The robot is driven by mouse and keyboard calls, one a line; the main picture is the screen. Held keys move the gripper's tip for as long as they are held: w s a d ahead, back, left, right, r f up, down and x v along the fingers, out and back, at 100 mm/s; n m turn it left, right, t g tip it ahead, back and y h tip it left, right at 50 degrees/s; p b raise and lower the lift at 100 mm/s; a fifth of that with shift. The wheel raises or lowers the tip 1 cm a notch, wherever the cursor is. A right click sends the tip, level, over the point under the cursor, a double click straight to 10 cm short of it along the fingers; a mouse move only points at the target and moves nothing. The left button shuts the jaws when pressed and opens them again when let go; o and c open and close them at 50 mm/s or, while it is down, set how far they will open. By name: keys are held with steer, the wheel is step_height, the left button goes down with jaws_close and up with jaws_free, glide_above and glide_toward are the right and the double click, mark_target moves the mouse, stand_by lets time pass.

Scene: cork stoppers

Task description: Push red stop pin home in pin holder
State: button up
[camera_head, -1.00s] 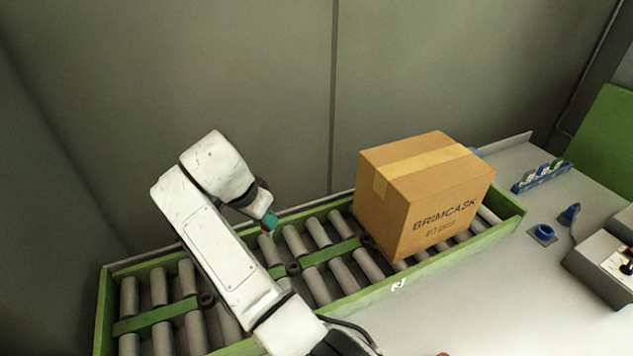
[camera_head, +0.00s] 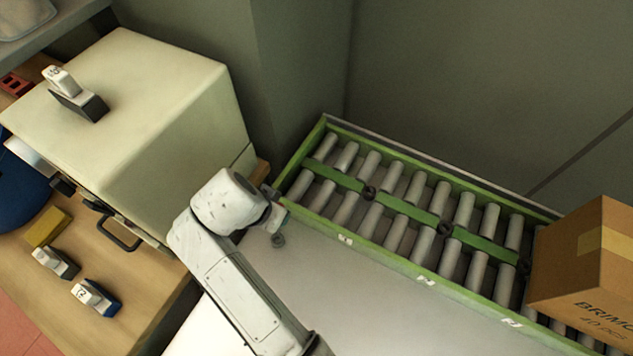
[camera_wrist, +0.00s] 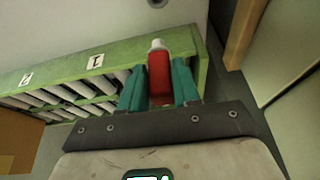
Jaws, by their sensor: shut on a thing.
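My gripper (camera_wrist: 158,88) has teal fingers, shut on the red stop pin (camera_wrist: 159,76) in the wrist view. The pin is red with a pale tip that points away from the palm. In the head view my gripper (camera_head: 276,218) is at the near left end of the roller conveyor, over the grey table; the pin cannot be made out there. A small dark round thing (camera_wrist: 157,3) is cut off at the top of the wrist view, beyond the pin tip. I cannot tell whether it is the pin holder.
The green-framed roller conveyor (camera_head: 425,277) runs along the wall, with a cardboard box (camera_head: 590,270) at its right. A cream cabinet (camera_head: 150,110) stands left of my arm, on a wooden bench (camera_head: 150,275) with small tools. The grey table (camera_head: 350,300) is largely clear.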

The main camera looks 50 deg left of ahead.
step_height(320, 180, down, 7)
steer(key=s+b, duration=0.2)
steer(key=b, duration=0.2)
steer(key=shift+a+n, duration=0.15)
steer(key=shift+n, duration=0.15)
stand_by(0.3)
steer(key=shift+s+r, duration=0.1)
steer(key=shift+r, duration=0.05)
stand_by(0.6)
steer(key=shift+f+b, duration=0.85)
steer(key=shift+f, duration=0.65)
stand_by(2.0)
steer(key=o, duration=1.1)
steer(key=v, duration=1)
steer(key=shift+s+r, duration=0.1)
steer(key=shift+r, duration=0.2)
